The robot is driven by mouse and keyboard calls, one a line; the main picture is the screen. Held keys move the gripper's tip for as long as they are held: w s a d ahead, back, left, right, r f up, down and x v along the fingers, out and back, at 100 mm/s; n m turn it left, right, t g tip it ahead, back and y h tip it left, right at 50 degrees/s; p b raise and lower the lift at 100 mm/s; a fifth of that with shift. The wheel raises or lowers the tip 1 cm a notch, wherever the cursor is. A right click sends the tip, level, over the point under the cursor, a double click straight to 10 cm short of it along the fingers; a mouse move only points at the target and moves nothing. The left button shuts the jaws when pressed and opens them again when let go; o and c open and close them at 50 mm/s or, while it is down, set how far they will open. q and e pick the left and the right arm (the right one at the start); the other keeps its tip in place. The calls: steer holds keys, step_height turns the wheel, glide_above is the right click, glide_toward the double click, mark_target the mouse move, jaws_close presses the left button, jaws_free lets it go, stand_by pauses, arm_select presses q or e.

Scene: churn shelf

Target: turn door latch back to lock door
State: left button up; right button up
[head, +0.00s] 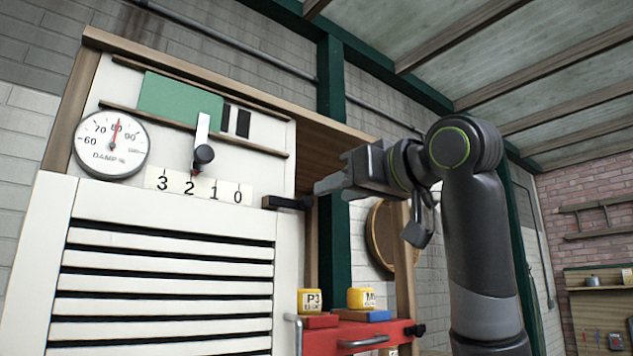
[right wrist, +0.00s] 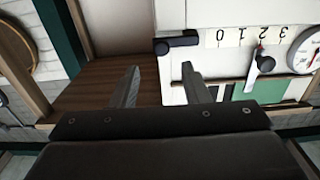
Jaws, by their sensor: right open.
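The door latch (head: 287,202) is a small black bar at the right edge of the white slatted door. It lies about level, and its right end reaches the edge of the opening. It also shows in the right wrist view (right wrist: 178,43), upside down, with a thicker knob at its left end. My right gripper (head: 322,186) is open and empty, just right of the latch and slightly above it. In the right wrist view its fingertips (right wrist: 160,68) point toward the latch, apart from it. My left gripper is not in view.
A slider lever (head: 203,153) with a black knob stands near 2 on the number strip, beside a round damp gauge (head: 111,145). Below right, yellow blocks (head: 310,301) stand on a red box (head: 350,336). A padlock (head: 419,229) shows by my right arm. The open compartment (right wrist: 105,85) is beside the latch.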

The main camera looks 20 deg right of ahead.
mark_target(309, 201)
steer(key=p+x, duration=0.2)
steer(key=x, duration=0.3)
steer(key=shift+w+a+r+p, duration=0.1)
steer(key=shift+a+r+p, duration=0.1)
steer(key=shift+p, duration=0.1)
steer(key=shift+w+a+f, duration=0.1)
steer(key=shift+w+f, duration=0.1)
steer(key=shift+w, duration=0.4)
steer(key=shift+s, duration=0.1)
steer(key=shift+c, duration=0.4)
jaws_close()
